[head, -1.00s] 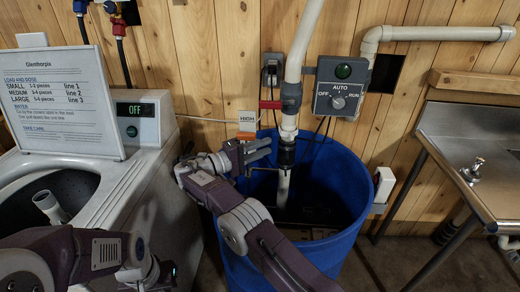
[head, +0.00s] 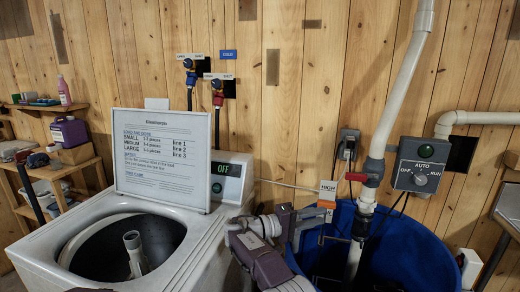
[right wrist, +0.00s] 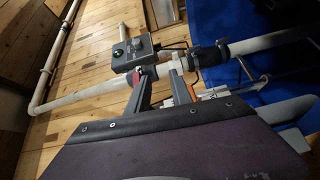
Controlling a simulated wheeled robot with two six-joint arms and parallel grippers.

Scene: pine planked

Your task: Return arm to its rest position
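My right arm comes in at the bottom centre of the head view. Its gripper (head: 318,218) is over the near left rim of the blue tub (head: 405,255), just below the "HIGH" tag. In the right wrist view the two fingers of my right gripper (right wrist: 163,76) stand apart with nothing between them. The white pipe (right wrist: 240,46) and the control box (right wrist: 132,52) appear beyond the fingertips. My left gripper is not in view.
A top-load washer (head: 205,250) with an open lid hole and a sign board (head: 162,160) stands left of the arm. A pipe (head: 400,90) and switch box (head: 422,167) are at the right. Shelves (head: 60,175) hold bottles at the far left.

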